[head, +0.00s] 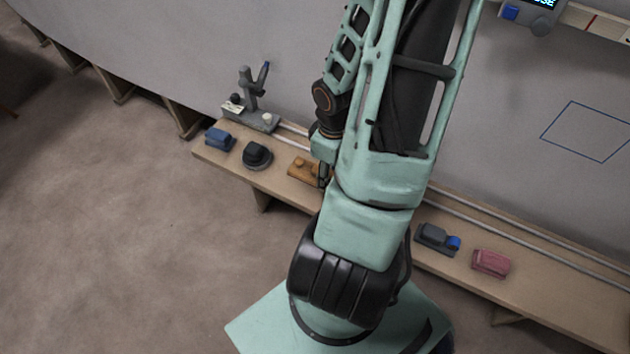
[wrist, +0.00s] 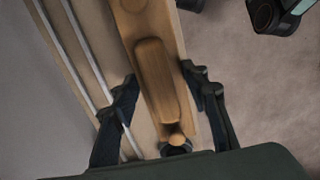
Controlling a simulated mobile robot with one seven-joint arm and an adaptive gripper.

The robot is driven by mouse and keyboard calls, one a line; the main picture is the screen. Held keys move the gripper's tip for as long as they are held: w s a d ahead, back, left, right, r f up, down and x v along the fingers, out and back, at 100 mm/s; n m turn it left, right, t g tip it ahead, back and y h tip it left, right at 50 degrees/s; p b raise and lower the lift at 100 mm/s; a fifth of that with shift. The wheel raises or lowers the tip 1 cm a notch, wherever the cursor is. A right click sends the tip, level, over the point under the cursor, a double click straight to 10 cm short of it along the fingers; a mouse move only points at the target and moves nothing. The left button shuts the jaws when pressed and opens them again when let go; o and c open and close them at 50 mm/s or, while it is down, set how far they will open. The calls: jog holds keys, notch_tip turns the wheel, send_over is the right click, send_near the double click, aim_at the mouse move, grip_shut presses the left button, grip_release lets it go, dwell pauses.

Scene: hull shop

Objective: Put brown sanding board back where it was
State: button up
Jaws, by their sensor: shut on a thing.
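The brown sanding board (head: 302,170) is at the wooden shelf in the head view, partly hidden behind my arm. In the wrist view the brown sanding board (wrist: 153,70) shows its long raised handle and a small round knob at the near end. My gripper (wrist: 161,76) has one finger on each side of it and is shut on it. In the head view my gripper (head: 325,174) is mostly hidden by my arm, at the right end of the board. I cannot tell whether the board touches the shelf.
The shelf (head: 345,198) runs along the grey hull. Left of the board are a dark rounded tool (head: 257,156), a blue block (head: 219,138) and a grey fixture (head: 252,115). Right of my arm are a dark-and-blue tool (head: 437,239) and a red block (head: 491,263). Metal rails (head: 520,242) line the back.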

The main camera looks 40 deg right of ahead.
jog(key=w+f+b, duration=0.2)
jog(key=w+f, duration=0.3)
jog(key=f, duration=0.1)
jog(key=shift+w+d, duration=0.15)
jog(key=shift+w, duration=0.25)
jog(key=f, duration=0.1)
jog(key=f+b, duration=0.1)
jog(key=f, duration=0.1)
jog(key=shift+w+f+b, duration=0.25)
jog(key=shift+f+b, duration=0.05)
jog(key=shift+f, duration=0.1)
jog(key=shift+r, duration=0.1)
jog(key=o, duration=1.1)
jog(key=shift+c, duration=0.2)
notch_tip(320, 180, up, 12)
jog(key=p, duration=0.4)
jog(key=shift+p, duration=0.3)
